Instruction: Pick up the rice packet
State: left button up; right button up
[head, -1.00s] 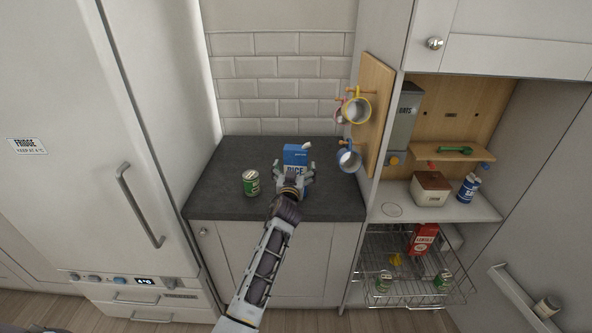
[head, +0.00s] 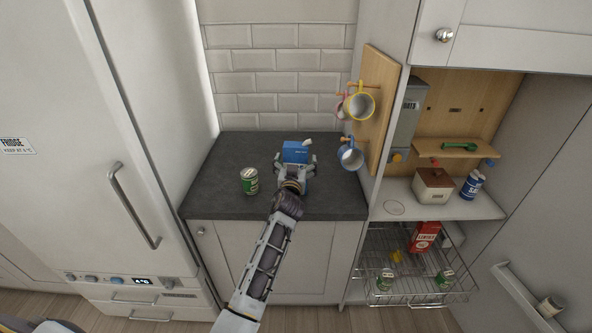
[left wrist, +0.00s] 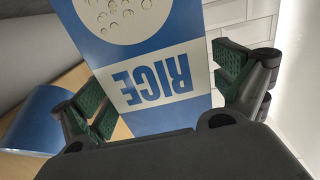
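The rice packet (head: 296,152) is a blue and white box standing on the slate worktop (head: 235,150). Its top shows beyond my left gripper (head: 294,168) in the head view, and the gripper hides its lower part. In the left wrist view the packet (left wrist: 155,75) shows its RICE label upside down between the two green-padded fingers of my left gripper (left wrist: 165,88). The fingers are spread on either side of it. A gap shows at the right finger; the left finger is close to the packet's edge, and I cannot tell whether it touches. My right gripper is not in view.
A green can (head: 250,181) stands left of the packet. A blue mug (head: 350,156) and a yellow mug (head: 361,103) hang on a wooden board (head: 379,110) close on the right. The tiled wall (head: 275,65) is behind. The worktop's left part is clear.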

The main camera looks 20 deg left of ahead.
aim_at(296, 144)
pick_arm(q)
jog(key=c, duration=1.2)
jog(key=shift+r, duration=0.15)
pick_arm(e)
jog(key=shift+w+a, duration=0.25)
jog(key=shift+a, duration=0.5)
pick_arm(q)
jog(key=shift+r, duration=0.1)
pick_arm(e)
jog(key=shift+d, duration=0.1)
pick_arm(q)
jog(key=shift+r, duration=0.6)
notch_tip(296, 144, up, 8)
jog(key=shift+f, duration=0.2)
jog(key=shift+r, duration=0.5)
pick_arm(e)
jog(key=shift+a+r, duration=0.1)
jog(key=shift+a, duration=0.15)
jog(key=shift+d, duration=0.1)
